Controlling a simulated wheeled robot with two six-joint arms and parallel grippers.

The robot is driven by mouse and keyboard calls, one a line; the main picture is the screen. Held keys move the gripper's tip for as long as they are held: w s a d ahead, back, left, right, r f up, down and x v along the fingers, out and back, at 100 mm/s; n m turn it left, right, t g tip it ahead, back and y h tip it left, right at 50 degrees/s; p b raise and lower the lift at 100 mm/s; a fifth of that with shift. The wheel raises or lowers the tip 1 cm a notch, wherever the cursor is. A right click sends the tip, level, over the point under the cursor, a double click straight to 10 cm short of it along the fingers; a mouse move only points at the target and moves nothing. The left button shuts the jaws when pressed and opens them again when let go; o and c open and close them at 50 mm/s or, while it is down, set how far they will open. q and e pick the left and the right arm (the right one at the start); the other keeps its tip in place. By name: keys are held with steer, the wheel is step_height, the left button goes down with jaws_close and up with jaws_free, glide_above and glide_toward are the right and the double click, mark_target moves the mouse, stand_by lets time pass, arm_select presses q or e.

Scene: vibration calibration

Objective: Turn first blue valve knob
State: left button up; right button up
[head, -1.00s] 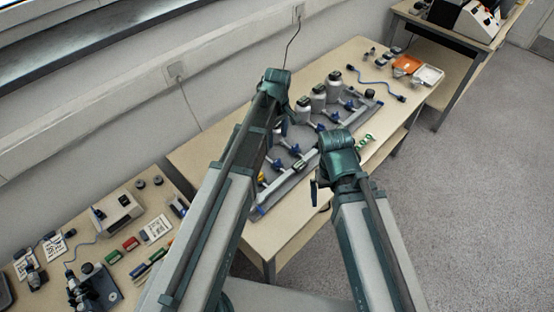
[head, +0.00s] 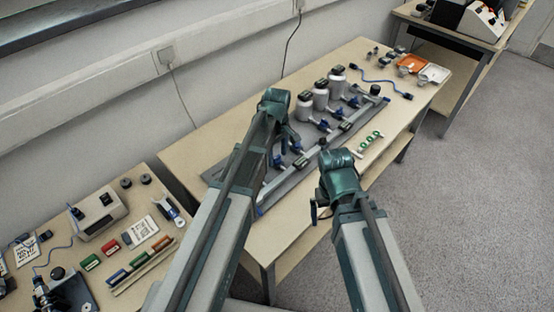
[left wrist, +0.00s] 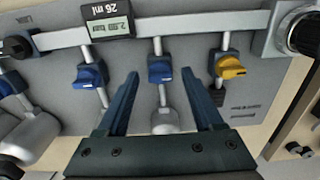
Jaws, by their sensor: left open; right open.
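A grey valve board (head: 283,187) with a pipe rail lies on the long table. In the left wrist view, a blue knob (left wrist: 160,70) sits between and beyond my open left fingers (left wrist: 160,76), apparently untouched. Another blue knob (left wrist: 90,75) is left of them, and a yellow knob (left wrist: 229,67) is to the right. In the head view, my left gripper (head: 283,147) is over the board's near part and hides some of it. More blue knobs (head: 325,125) show farther along.
White jars (head: 321,97) stand along the back of the board. A small green-marked strip (head: 370,143) lies in front of it. A digital display (left wrist: 108,27) sits on the rail. A side table (head: 158,272) with instruments is at lower left. The floor at right is clear.

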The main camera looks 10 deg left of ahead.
arm_select(q)
jaws_close()
stand_by(0.4)
steer(key=m, duration=1.3)
steer(key=shift+m, duration=2.6)
